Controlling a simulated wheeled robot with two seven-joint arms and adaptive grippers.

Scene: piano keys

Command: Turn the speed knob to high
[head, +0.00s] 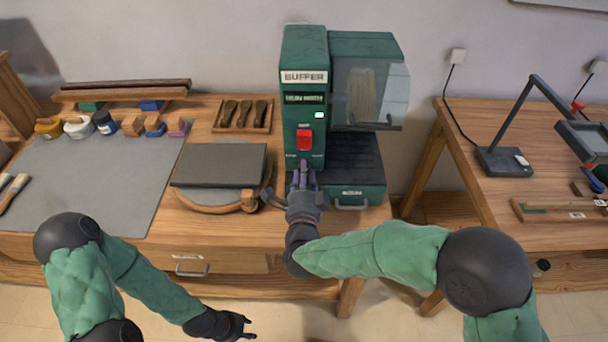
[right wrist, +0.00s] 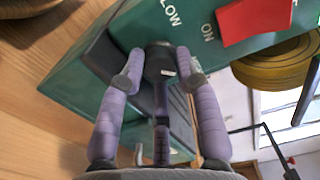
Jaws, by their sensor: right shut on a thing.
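The green buffer machine (head: 304,60) stands at the back of the wooden bench. Its dark round speed knob (right wrist: 159,60) is on the front panel, next to the word LOW, with a small white mark on its face. My right gripper (head: 302,178) is at the lower front of the machine; in the right wrist view its purple fingers are shut around the knob. In the head view the fingers hide the knob. My left gripper (head: 248,328) is open and empty, low in front of the bench.
A red switch (head: 304,139) sits just above the knob, near the word ON. A clear shield (head: 370,93) and a drawer (head: 350,198) are on the machine's right. A dark slab (head: 219,165) lies left of it. A lamp (head: 503,160) stands on the right table.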

